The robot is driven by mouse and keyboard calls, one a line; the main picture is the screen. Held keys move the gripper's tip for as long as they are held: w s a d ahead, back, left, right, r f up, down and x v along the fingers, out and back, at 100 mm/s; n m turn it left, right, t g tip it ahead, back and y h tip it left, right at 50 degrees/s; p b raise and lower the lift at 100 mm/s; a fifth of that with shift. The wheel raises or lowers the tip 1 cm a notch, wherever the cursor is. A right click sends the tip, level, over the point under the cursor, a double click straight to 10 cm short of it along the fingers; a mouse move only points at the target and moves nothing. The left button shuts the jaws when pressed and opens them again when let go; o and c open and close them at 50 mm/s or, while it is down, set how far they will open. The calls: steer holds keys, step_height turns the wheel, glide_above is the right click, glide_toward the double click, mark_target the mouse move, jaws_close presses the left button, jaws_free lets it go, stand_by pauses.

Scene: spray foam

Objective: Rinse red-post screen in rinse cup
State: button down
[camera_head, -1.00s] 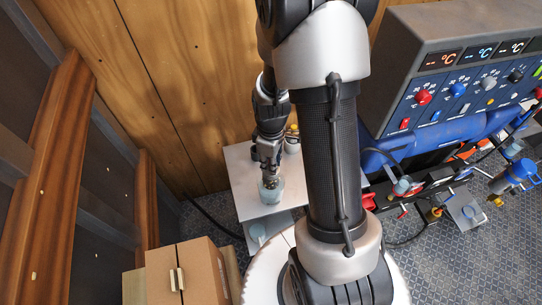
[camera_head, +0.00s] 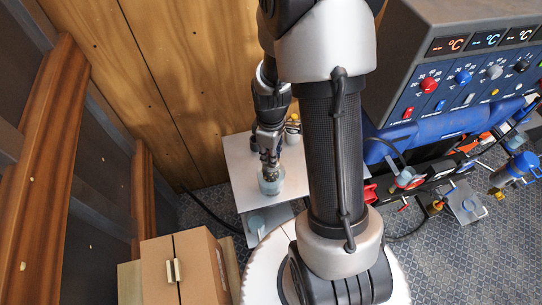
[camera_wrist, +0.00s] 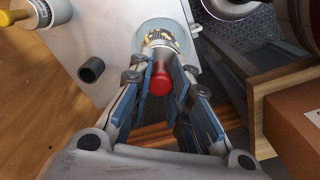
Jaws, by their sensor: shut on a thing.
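The red-post screen shows in the wrist view as a red post (camera_wrist: 159,82) above a brass-and-silver screen end (camera_wrist: 160,40). My gripper (camera_wrist: 160,72) is shut on the post, with its blue-padded fingers on both sides. The screen end is within the outline of the clear, bluish rinse cup (camera_wrist: 183,28). In the head view the rinse cup (camera_head: 272,187) stands on the small pale table, with my gripper (camera_head: 269,160) pointing down into or just over its mouth. The exact depth of the screen in the cup is hard to tell.
The pale table (camera_head: 245,165) also bears a yellow-topped bottle (camera_head: 293,128) behind the cup. A dark hollow tube (camera_wrist: 91,70) shows in the wrist view. A cardboard box (camera_head: 190,265) is at the front left. A control console (camera_head: 460,80) stands at the right, a wooden wall behind.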

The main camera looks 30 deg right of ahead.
steer(key=shift+r+p, duration=1.55)
steer(key=shift+r, duration=0.7)
steer(key=shift+a+r, duration=0.15)
steer(key=shift+r, duration=0.1)
steer(key=shift+f, duration=0.1)
steer(key=shift+f, duration=0.1)
